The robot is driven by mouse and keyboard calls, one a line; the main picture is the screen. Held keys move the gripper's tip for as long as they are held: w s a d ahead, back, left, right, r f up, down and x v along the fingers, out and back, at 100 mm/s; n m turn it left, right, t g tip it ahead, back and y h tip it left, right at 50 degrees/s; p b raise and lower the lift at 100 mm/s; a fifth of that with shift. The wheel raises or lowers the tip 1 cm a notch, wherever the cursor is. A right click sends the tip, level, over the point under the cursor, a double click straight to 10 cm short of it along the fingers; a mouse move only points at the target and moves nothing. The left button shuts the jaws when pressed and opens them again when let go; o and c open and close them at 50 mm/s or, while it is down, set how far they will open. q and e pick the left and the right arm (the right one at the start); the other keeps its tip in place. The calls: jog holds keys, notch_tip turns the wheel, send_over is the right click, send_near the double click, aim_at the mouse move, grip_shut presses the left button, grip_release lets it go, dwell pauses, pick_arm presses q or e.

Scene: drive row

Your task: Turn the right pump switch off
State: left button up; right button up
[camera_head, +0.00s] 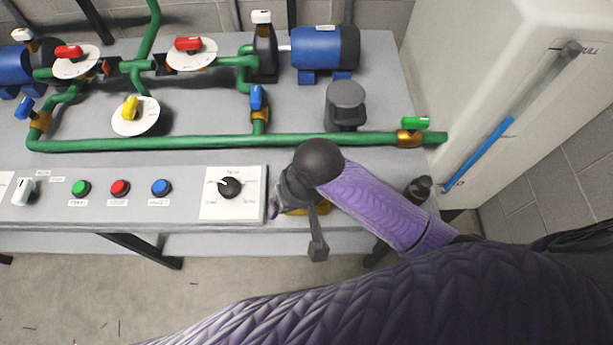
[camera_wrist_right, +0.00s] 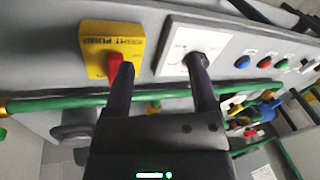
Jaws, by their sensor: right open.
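The right pump switch is a red handle (camera_wrist_right: 114,66) on a yellow plate (camera_wrist_right: 95,42) lettered "RIGHT PUMP", in the right wrist view. In the head view only a bit of the yellow plate (camera_head: 320,209) shows at the panel's right end; my gripper hides the red handle. My right gripper (camera_head: 295,215) is over that end of the panel. In the wrist view my right gripper (camera_wrist_right: 157,78) is open, with one finger overlapping the lower part of the red handle and the other near a black knob. I cannot tell whether the finger touches the handle. My left gripper is out of view.
The black knob (camera_head: 229,187) sits on a white dial plate beside the switch. Blue, red and green buttons (camera_head: 80,188) lie further left. A green pipe (camera_head: 200,143) runs behind the panel. A blue pump motor (camera_head: 325,47) stands behind; a white cabinet (camera_head: 475,80) stands right.

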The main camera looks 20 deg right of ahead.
jog(key=w+d+m+h, duration=0.1)
jog(key=w, duration=0.1)
jog(key=w+d+r+m+h, duration=0.1)
jog(key=w+d, duration=0.1)
jog(key=w, duration=0.1)
jog(key=w+d+m+g, duration=0.1)
jog(key=w+d+m, duration=0.1)
jog(key=w, duration=0.1)
jog(key=shift+d+r+h, duration=0.15)
jog(key=shift+r+h, duration=0.15)
jog(key=shift+h, duration=0.1)
jog(key=shift+w+d+f, duration=0.1)
jog(key=shift+d+f, duration=0.05)
jog(key=shift+d, duration=0.05)
notch_tip(320, 180, down, 9)
jog(key=b, duration=0.4)
jog(key=shift+b, duration=0.35)
jog(key=shift+f, duration=0.25)
grip_shut()
